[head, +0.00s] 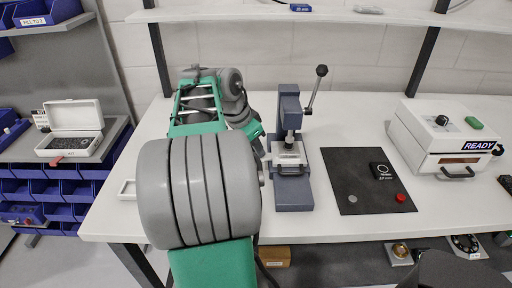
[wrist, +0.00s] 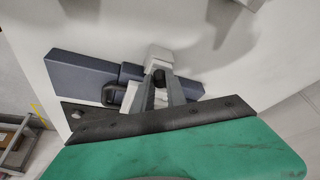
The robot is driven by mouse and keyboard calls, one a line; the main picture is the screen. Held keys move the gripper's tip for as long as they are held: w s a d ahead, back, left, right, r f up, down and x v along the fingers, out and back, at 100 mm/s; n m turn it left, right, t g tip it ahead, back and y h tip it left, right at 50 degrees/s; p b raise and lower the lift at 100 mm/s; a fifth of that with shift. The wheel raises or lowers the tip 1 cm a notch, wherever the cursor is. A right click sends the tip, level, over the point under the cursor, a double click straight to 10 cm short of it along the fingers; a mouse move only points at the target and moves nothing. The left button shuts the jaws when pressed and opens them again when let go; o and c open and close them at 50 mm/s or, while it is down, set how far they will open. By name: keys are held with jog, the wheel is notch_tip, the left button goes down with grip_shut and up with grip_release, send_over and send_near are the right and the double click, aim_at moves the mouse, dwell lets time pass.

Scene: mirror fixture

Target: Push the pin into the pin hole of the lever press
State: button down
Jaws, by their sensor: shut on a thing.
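The lever press (head: 292,178) is blue-grey and stands on the white table, with its black-knobbed lever (head: 317,85) raised to the upper right. A light metal fixture (head: 289,155) sits at the front of its column. In the wrist view the press body (wrist: 85,76) lies behind my fingers. My gripper (wrist: 159,82) is at the press, by a pale block (wrist: 160,56). Its fingers are shut on a small dark piece, seemingly the pin (wrist: 158,76), mostly hidden between them. In the head view my arm hides most of the gripper. The pin hole cannot be made out.
A black mat (head: 365,180) right of the press holds a metal disc (head: 352,198), a black box (head: 381,171) and a red button (head: 400,197). A white machine (head: 440,140) marked READY stands further right. An open case (head: 75,130) sits on the left shelf.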

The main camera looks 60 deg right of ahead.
jog(key=shift+f, duration=0.15)
jog(key=c, duration=1.3)
grip_release()
jog(key=p+v, duration=0.1)
jog(key=v, duration=0.7)
jog(key=shift+p, duration=0.4)
